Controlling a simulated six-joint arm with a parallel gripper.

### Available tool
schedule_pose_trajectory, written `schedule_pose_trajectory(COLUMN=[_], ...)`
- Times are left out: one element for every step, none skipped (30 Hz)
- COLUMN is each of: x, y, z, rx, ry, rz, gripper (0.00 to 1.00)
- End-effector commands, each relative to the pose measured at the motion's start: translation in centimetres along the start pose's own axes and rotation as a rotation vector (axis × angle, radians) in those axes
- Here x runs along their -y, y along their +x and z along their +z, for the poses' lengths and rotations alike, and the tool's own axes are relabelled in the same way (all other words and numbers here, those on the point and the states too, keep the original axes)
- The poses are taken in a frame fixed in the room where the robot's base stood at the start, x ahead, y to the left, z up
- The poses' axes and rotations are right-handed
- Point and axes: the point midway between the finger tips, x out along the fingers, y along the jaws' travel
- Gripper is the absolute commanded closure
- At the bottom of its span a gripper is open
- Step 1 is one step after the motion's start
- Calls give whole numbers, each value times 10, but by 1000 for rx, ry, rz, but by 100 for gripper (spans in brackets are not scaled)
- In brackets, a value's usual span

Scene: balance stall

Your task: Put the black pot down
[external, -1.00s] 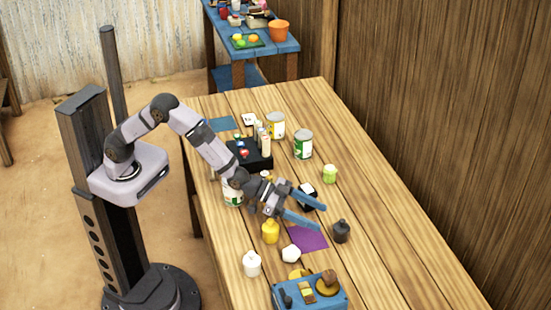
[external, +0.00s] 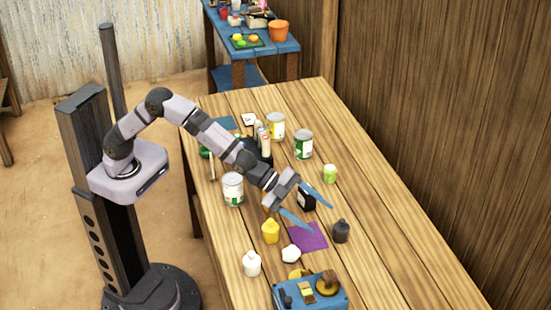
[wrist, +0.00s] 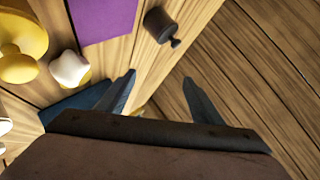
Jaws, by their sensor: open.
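The black pot (external: 341,231), dark with a small knob on top, stands upright on the wooden table, just right of a purple mat (external: 308,238). It also shows near the top of the wrist view (wrist: 160,22), with the purple mat (wrist: 103,18) to its left. My gripper (external: 321,217) is open, with nothing between its blue fingers. In the external view it is up-left of the pot. In the wrist view the fingertips (wrist: 158,76) are apart and clear of the pot.
A yellow pot (external: 270,232), white pots (external: 291,254) and a blue balance (external: 312,291) are near the mat. The table's right side is clear.

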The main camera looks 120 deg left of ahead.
Motion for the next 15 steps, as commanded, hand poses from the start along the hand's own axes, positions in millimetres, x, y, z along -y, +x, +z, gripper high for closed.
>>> schedule_pose_trajectory(x=[-2,-3,-5,-6,-6,-6,-5,-4,-2,0,2,6,8,10,14], y=[2,3,5,6,7,8,9,9,10,11,11,11,11,12,11], z=[-4,-4,-5,-5,-5,-4,-3,-2,0,2,3,5,6,8,10], rx=[9,15,24,30,37,48,57,66,79,90,100,113,123,133,146], ry=[152,251,382,482,583,719,822,926,1062,1162,1255,1369,1452,1522,1616], rz=[23,37,55,68,81,99,112,126,144,159,172,189,201,214,230], gripper=[40,40,40,40,40,40,40,40,40,40,40,40,40,40,40])
